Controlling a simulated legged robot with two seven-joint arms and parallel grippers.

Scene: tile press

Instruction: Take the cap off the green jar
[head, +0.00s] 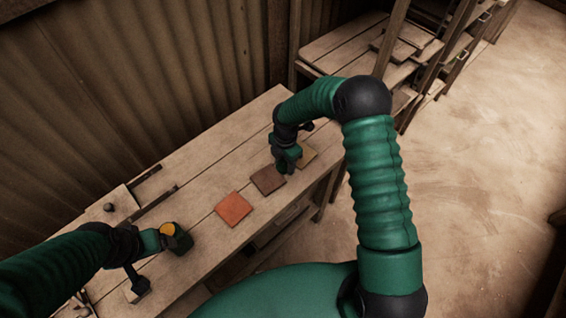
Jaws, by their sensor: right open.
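A small dark green jar (181,243) with a yellow-orange cap (168,229) is at the left part of the wooden bench. My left gripper (155,240) is right beside the cap, on its left side. Its fingertips are small and partly hidden, so I cannot tell whether they touch or grip the cap. My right gripper (288,164) is open, low over the bench by the brown and tan tiles, well to the right of the jar.
An orange tile (233,208), a brown tile (268,180) and a tan tile (307,155) lie in a row on the bench (215,165). Dark rails (155,200) and a dark knob (109,207) are behind the jar. Wooden shelving (340,48) stands at the back.

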